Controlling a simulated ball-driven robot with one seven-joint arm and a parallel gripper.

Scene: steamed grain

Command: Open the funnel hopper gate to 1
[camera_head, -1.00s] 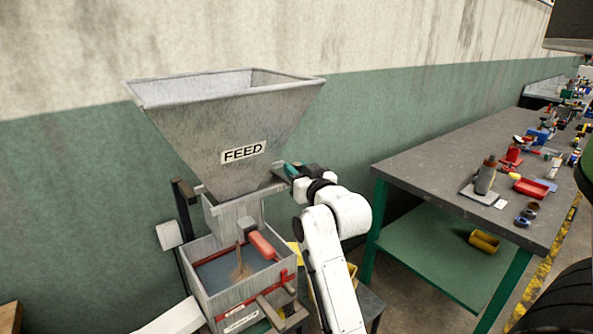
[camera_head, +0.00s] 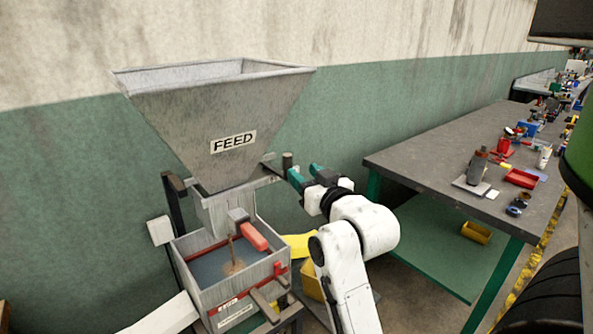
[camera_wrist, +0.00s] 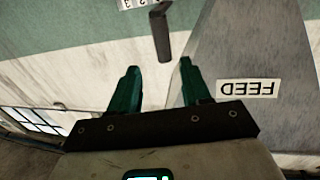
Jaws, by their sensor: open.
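The grey funnel hopper (camera_head: 190,115), labelled FEED, stands at the left by the wall and fills the right of the wrist view (camera_wrist: 245,60). A short dark upright handle (camera_head: 287,160) is at the right end of the bar under the funnel. In the wrist view the handle (camera_wrist: 161,36) lies beyond the fingertips, roughly in line with the gap, beside a small number plate (camera_wrist: 136,3) partly cut off. My gripper (camera_head: 306,174) is open and empty, just right of the handle and apart from it. Its green fingers show in the wrist view (camera_wrist: 158,78).
A workbench (camera_head: 440,160) with several small items stands at the right.

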